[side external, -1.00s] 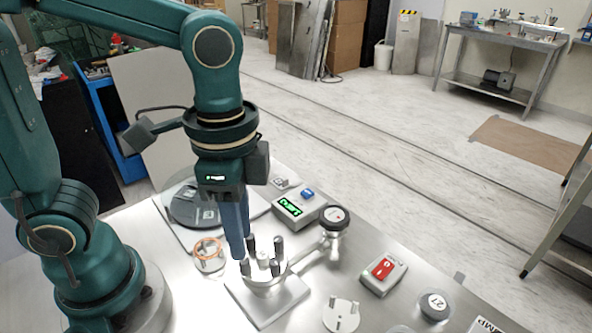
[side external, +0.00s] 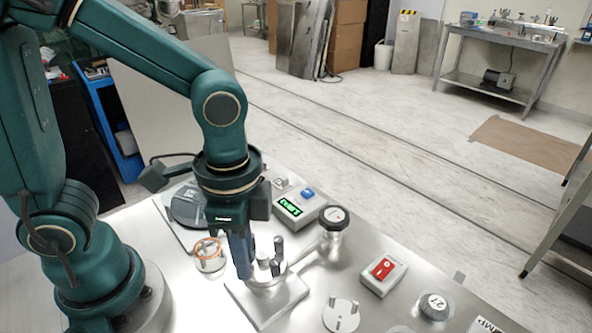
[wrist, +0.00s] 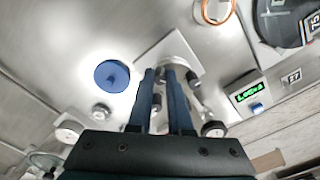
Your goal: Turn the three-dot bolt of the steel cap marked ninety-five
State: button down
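The steel cap (side external: 268,283) sits on a square metal block (side external: 290,303) with several upright dark bolts around its top. Two bolts, a taller one (side external: 278,245) and a shorter one (side external: 275,267), stand clear on its right side. My gripper (side external: 244,276) points down at the left side of the cap, its blue fingers hiding what is there. In the wrist view the fingers (wrist: 160,72) reach over the cap, with dark bolts (wrist: 193,103) close beside them. Whether they grip a bolt is unclear. I cannot read the cap's marking or any bolt's dots.
A copper-ringed glass jar (side external: 208,255) stands close left of the cap. A round gauge (side external: 334,220) on a pipe stands right. A green-display box (side external: 297,205) is behind; a red-switch box (side external: 384,271) and a pegged disc (side external: 341,314) are at right and front.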

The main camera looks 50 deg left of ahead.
jog(key=shift+n, duration=0.3)
jog(key=n, duration=0.3)
jog(key=shift+n, duration=0.4)
jog(key=n, duration=0.3)
jog(key=shift+n, duration=0.3)
jog(key=n, duration=0.4)
jog(key=shift+a+n, duration=0.1)
jog(key=shift+n, duration=1.7)
jog(key=c, duration=1.1)
grip_release()
